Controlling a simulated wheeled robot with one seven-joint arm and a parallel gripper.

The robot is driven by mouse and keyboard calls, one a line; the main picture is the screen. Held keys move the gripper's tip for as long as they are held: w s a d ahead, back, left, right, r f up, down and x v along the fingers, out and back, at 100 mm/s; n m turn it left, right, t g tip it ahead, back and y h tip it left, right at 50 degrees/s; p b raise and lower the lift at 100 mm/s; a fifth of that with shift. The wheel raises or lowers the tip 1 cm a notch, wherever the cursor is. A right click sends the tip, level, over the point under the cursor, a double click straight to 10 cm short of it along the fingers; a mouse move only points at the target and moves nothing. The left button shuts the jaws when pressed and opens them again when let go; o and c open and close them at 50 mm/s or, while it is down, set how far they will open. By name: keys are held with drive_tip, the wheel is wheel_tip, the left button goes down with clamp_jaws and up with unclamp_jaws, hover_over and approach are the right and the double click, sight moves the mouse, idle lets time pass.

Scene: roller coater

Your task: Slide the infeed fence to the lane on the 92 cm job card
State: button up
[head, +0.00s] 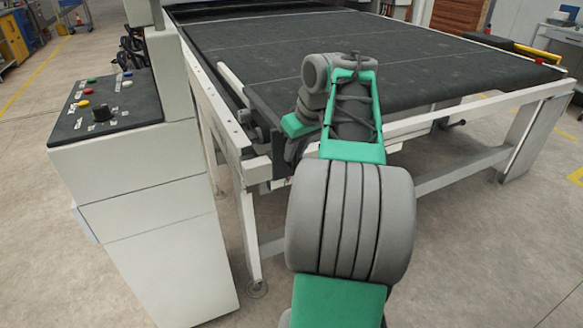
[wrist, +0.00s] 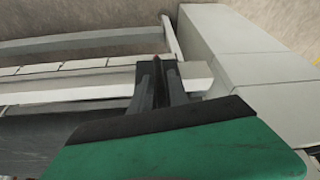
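A pale bar (head: 233,84), which looks like the infeed fence, lies along the left side of the dark belt (head: 400,62). My gripper's fingers are hidden behind my arm in the head view, near the machine's front left corner. I cannot tell whether the fingers touch the thin piece. No 92 cm job card is readable.
A control cabinet (head: 150,200) with coloured buttons stands close at the left; it seems to be the pale box (wrist: 245,50) in the wrist view. A white front rail (head: 470,110) runs along the belt's near edge. The floor at the right is clear.

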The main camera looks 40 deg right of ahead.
sight(292, 167)
drive_tip(key=x, duration=0.3)
drive_tip(key=shift+w+f, duration=0.15)
drive_tip(key=shift+f, duration=0.05)
clamp_jaws()
idle(1.3)
